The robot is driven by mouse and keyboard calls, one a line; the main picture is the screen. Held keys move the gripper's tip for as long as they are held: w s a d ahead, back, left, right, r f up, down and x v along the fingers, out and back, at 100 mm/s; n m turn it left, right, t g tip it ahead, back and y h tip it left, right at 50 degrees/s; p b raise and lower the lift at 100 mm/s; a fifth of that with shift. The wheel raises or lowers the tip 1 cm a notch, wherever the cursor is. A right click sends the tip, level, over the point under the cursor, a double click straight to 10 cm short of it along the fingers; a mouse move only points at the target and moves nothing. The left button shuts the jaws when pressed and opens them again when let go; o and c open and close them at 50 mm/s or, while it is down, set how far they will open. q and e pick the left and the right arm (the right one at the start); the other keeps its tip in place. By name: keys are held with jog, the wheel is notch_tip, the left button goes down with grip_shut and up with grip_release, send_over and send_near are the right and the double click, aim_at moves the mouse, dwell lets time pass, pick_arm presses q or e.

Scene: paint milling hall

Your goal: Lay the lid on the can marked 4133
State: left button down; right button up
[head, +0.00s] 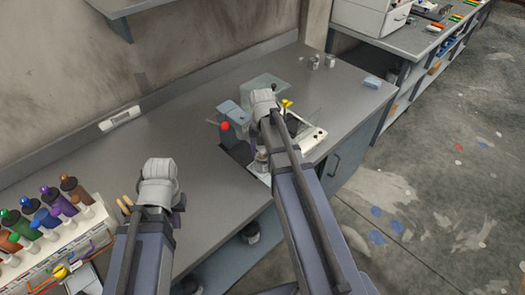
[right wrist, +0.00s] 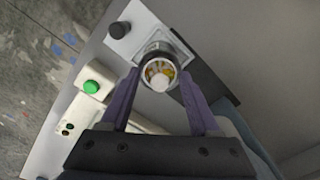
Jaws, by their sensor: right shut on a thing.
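My right gripper (right wrist: 160,80) is shut on a small round metal can (right wrist: 147,56) with an open top; pale, yellow and reddish round pieces show inside. In the head view the can (head: 261,155) is low in front of a bench machine, partly hidden by my right arm. I cannot read a mark on it. Two small metal cans stand at the back of the bench, one on the left (head: 313,62) and one on the right (head: 330,60); their marks are too small to read. I cannot pick out a lid. My left gripper (head: 180,203) is over the bench front, its fingers mostly hidden.
A white machine base (head: 313,138) with a green button (right wrist: 92,87) is beside the can. A red knob (head: 225,126) and a clear panel (head: 262,83) are close to my right wrist. Coloured bottles (head: 50,196) fill the left end.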

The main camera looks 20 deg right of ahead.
jog(key=o, duration=1.4)
jog(key=shift+r, duration=0.1)
jog(key=shift+r+p, duration=3.4)
jog(key=shift+p, duration=0.2)
jog(key=s+a+f+n+b, duration=0.1)
jog(key=s+a+n, duration=0.2)
jog(key=a, duration=0.4)
jog(key=s+a+n+b, duration=0.1)
jog(key=s+a+n, duration=0.3)
jog(key=s+a, duration=0.2)
jog(key=s+a+f+n+h, duration=0.1)
jog(key=s+a+n, duration=0.2)
jog(key=s+a, duration=0.2)
jog(key=shift+s+a+f+b, duration=0.15)
jog(key=shift+a+b, duration=0.05)
jog(key=shift+a, duration=0.75)
jog(key=shift+s+a+f+b, duration=0.1)
jog(key=shift+a+f+b, duration=0.1)
jog(key=shift+a, duration=0.75)
